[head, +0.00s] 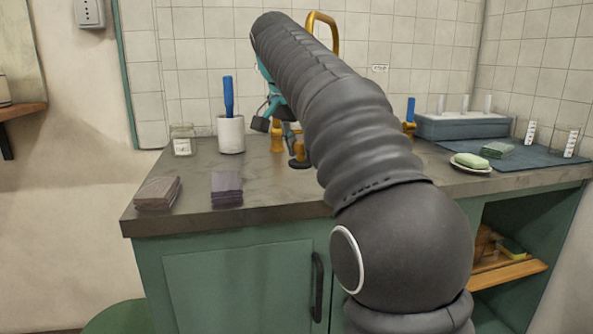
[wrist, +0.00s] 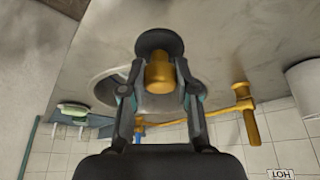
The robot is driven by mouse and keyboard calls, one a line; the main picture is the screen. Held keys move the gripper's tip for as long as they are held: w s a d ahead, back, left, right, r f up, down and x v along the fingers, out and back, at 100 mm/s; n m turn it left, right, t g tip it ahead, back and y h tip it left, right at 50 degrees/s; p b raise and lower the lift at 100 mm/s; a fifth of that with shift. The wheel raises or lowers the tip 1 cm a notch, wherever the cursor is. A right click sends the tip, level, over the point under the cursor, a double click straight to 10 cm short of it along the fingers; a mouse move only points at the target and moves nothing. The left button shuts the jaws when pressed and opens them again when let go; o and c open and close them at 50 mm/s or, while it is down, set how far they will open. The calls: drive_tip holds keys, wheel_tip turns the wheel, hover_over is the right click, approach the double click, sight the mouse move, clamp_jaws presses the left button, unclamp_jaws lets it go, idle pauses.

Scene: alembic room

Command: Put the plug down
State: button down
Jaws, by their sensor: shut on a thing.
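The plug has a brass stem and a dark round base. In the wrist view the plug (wrist: 159,73) sits between the two fingers of my gripper (wrist: 160,92), which is shut on its brass stem. The dark base points away from the gripper. In the head view my gripper (head: 283,118) is above the counter, partly hidden behind my arm, and the plug (head: 298,160) shows below it with its base down. I cannot tell whether the base touches the counter. A round pale basin (wrist: 103,90) shows behind the plug in the wrist view.
The counter (head: 270,185) carries a white cup (head: 231,134) with a blue-handled tool, a glass jar (head: 183,140), and folded brown (head: 158,193) and purple (head: 226,188) cloths. A brass tap (head: 325,25) rises behind my arm. A soap dish (head: 471,163) is at right.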

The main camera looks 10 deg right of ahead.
sight(295, 161)
drive_tip(key=shift+w+a+f, duration=0.1)
drive_tip(key=shift+a+f, duration=0.3)
drive_tip(key=shift+f+b, duration=0.75)
drive_tip(key=shift+f, duration=1.1)
drive_tip(key=shift+f, duration=0.1)
drive_tip(key=c, duration=0.8)
unclamp_jaws()
drive_tip(key=shift+c, duration=0.2)
drive_tip(key=p+v, duration=0.4)
drive_tip(key=v, duration=0.8)
